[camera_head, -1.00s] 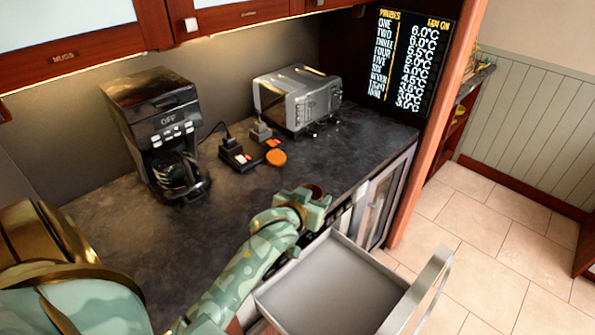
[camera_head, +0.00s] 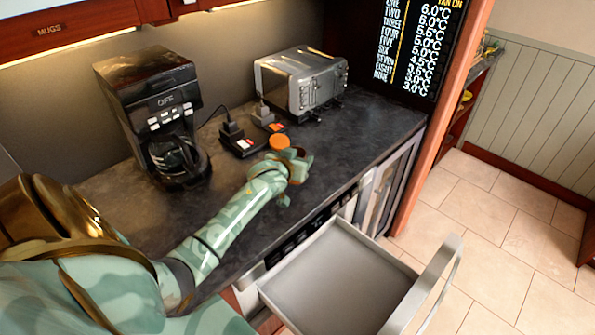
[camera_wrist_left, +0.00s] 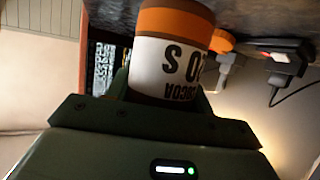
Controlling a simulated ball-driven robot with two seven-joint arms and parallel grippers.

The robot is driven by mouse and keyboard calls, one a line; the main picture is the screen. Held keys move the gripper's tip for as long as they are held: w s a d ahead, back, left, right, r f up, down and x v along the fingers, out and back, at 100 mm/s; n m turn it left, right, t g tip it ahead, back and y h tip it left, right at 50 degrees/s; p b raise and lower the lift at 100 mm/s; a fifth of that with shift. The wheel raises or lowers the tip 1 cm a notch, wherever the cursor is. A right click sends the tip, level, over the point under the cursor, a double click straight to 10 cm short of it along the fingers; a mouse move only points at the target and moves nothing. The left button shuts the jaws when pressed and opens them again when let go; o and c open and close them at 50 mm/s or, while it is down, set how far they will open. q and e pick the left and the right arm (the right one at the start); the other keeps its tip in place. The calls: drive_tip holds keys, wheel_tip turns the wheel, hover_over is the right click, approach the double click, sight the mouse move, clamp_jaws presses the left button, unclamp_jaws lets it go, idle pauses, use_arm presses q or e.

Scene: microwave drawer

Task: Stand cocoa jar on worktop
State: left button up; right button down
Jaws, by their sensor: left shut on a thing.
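My left gripper (camera_head: 298,172) is low over the dark worktop (camera_head: 345,150), just in front of an orange disc (camera_head: 279,142). It is shut on the cocoa jar (camera_wrist_left: 170,58), which shows in the left wrist view as a white cylinder with black lettering and an orange band. The lettering is upside down there, with the worktop at the top of the picture, so the jar looks roughly upright. In the head view the gripper mostly hides the jar. I cannot tell whether its base touches the worktop. My right gripper is not in view.
A black coffee maker (camera_head: 150,110) stands at the left and a silver toaster (camera_head: 298,82) at the back. Dark plugs and sockets (camera_head: 240,140) lie behind the disc. An open grey drawer (camera_head: 335,280) juts out below the front edge. The worktop right of the gripper is clear.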

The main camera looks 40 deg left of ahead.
use_arm(q)
drive_tip(key=shift+w+a+f, duration=0.3)
drive_tip(key=shift+a+f, duration=0.05)
drive_tip(key=shift+f, duration=0.15)
wheel_tip(320, 180, down, 3)
drive_tip(key=shift+w+a+f+b, duration=0.1)
drive_tip(key=shift+f+b, duration=0.1)
drive_tip(key=shift+b, duration=0.6)
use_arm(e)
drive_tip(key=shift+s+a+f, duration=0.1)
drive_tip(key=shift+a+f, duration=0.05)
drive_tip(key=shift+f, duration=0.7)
use_arm(q)
drive_tip(key=shift+f, duration=0.1)
drive_tip(key=o, duration=1.2)
